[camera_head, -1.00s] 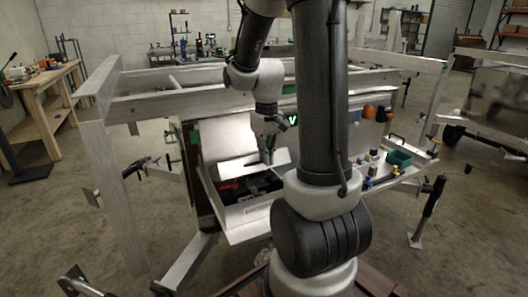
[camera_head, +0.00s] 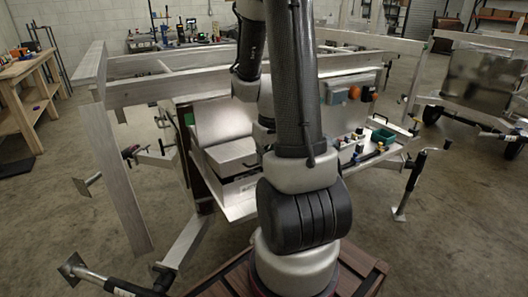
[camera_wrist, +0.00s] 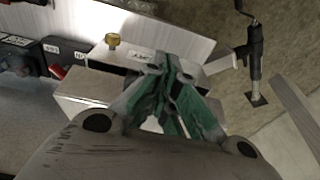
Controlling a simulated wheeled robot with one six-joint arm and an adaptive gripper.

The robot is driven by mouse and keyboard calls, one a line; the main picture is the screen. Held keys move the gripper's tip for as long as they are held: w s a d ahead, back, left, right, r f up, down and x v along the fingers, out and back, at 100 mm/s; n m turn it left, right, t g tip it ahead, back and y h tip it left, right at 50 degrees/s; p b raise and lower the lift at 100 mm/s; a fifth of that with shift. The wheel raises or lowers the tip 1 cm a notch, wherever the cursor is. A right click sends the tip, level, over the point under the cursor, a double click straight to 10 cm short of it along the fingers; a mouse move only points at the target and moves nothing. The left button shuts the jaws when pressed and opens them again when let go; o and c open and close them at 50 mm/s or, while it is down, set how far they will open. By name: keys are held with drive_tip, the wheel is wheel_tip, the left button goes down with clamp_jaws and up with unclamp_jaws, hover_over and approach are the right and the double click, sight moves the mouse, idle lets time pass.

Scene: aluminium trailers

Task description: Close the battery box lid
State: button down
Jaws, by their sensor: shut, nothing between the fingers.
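The battery box (camera_head: 240,191) sits on the trailer's front shelf, left of my arm in the head view. My gripper is hidden behind my arm in the head view. In the wrist view my gripper (camera_wrist: 172,62) has its green-padded fingers together with nothing between them. A silver boxy surface (camera_wrist: 88,92) shows left of and below the fingertips; I cannot tell which part it is.
Right of my arm, a shelf holds small fittings and a green bin (camera_head: 382,138). A jack stand (camera_head: 408,188) stands on the right. Aluminium rails frame the trailer.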

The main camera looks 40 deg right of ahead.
drive_tip(key=shift+t+h, duration=0.4)
drive_tip(key=shift+t, duration=0.3)
drive_tip(key=shift+s+d+f, duration=0.1)
drive_tip(key=shift+s+f, duration=0.05)
drive_tip(key=shift+f, duration=0.6)
drive_tip(key=shift+s+d+f, duration=0.1)
drive_tip(key=shift+s+f, duration=0.05)
drive_tip(key=shift+f, duration=0.55)
drive_tip(key=shift+s+d+f, duration=0.1)
drive_tip(key=shift+s+f, duration=0.05)
drive_tip(key=shift+f, duration=0.6)
drive_tip(key=v, duration=1.2)
drive_tip(key=shift+w, duration=0.1)
